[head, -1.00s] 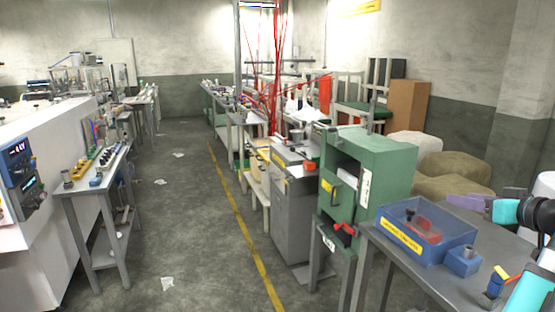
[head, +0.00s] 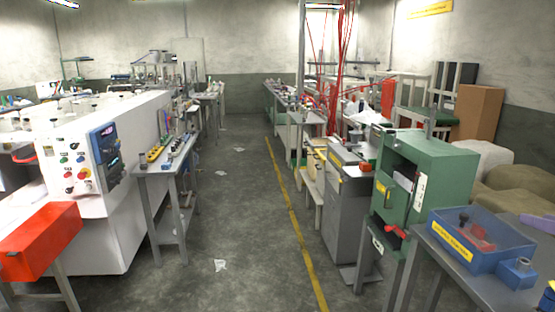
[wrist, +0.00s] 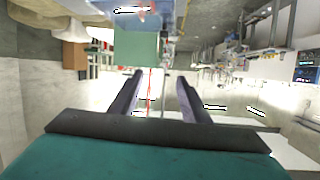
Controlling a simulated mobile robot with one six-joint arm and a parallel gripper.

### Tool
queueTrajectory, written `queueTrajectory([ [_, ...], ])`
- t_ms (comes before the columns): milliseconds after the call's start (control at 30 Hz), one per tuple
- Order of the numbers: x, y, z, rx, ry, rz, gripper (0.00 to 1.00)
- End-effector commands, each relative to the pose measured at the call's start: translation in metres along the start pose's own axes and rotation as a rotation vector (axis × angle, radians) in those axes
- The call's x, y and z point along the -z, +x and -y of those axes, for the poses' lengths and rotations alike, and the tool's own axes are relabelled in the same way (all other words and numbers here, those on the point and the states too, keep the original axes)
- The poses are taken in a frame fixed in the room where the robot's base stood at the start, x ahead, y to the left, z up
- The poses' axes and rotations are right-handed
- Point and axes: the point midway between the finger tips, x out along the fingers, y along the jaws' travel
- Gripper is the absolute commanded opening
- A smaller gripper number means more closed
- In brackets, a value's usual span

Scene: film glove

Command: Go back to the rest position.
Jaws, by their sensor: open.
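My gripper (wrist: 160,85) shows in the wrist view with its two dark fingers apart and nothing between them. The wrist view looks upside down across the room, with the green cabinet (wrist: 137,47) beyond the fingers. No thing is held.
A grey table (head: 460,275) at right carries a blue bin (head: 452,240) with red items and a small blue block (head: 517,272). A green cabinet (head: 440,170) stands behind it. A white machine (head: 110,220) and red box (head: 40,240) stand left. The aisle floor (head: 235,190) is mostly clear.

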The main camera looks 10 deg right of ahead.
Motion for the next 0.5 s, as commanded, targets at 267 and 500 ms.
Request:
queueTrajectory([
  [267, -0.004, 0.023, 0.015, 0.046, 0.001, 0.01, 0.43],
  [500, -0.019, 0.058, 0.038, 0.116, 0.015, 0.033, 0.43],
])
